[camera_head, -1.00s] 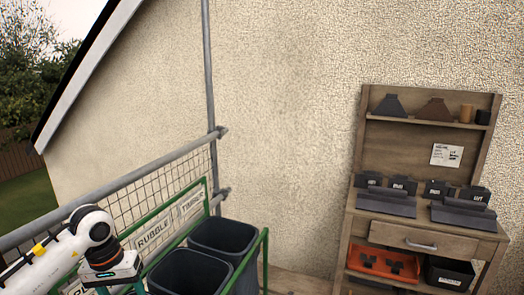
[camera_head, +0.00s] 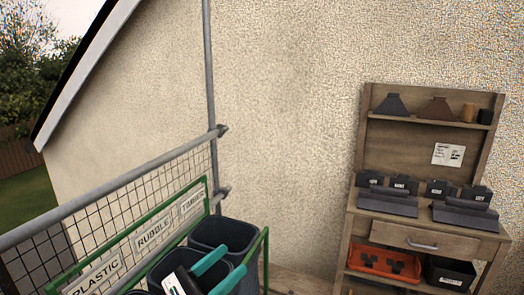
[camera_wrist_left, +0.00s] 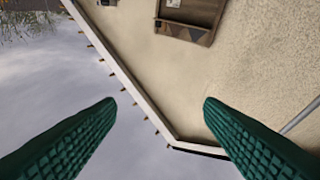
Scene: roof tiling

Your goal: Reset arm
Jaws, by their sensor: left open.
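My left gripper (camera_head: 232,260) shows at the bottom of the head view, its two teal fingers apart with nothing between them. It is in front of and over the dark bins, and the rest of the left arm is below the picture edge. In the left wrist view the two green ribbed fingers (camera_wrist_left: 159,104) are spread wide and empty, with sky, roof edge and house wall beyond them. My right gripper is in neither view.
Dark bins (camera_head: 224,233) stand in a green frame with plastic, rubble and timber signs (camera_head: 153,235), beside a mesh guardrail (camera_head: 110,213). A wooden workbench (camera_head: 425,236) with dark tiles, an orange tray (camera_head: 384,263) and a black box (camera_head: 449,272) stands at right against the wall.

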